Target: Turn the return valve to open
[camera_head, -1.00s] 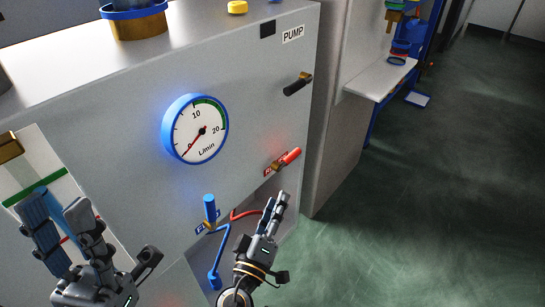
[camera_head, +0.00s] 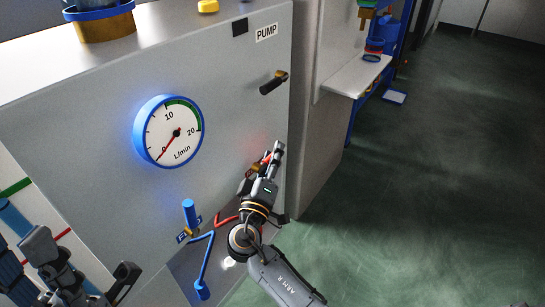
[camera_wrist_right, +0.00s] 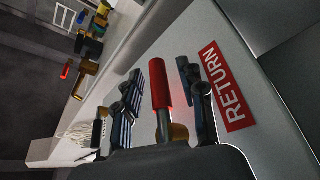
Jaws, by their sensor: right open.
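The return valve has a red handle (camera_wrist_right: 160,75) on a brass stem (camera_wrist_right: 179,132), beside a red RETURN label (camera_wrist_right: 229,88) on the grey panel. My right gripper (camera_wrist_right: 162,95) is open, with its fingers on either side of the red handle; I cannot tell whether they touch it. In the head view, my right gripper (camera_head: 270,160) hides most of the valve, and only a sliver of red shows. My left gripper (camera_head: 75,265) is at the lower left, partly cut off by the frame, with its fingers apart and empty.
A round blue-rimmed L/min gauge (camera_head: 169,132) is left of the valve, needle near 0. A blue-handled valve (camera_head: 190,213) sits below left, beside blue and red pipes. A black handle (camera_head: 273,83) is above, under a PUMP label (camera_head: 266,33). Open green floor (camera_head: 430,190) lies right.

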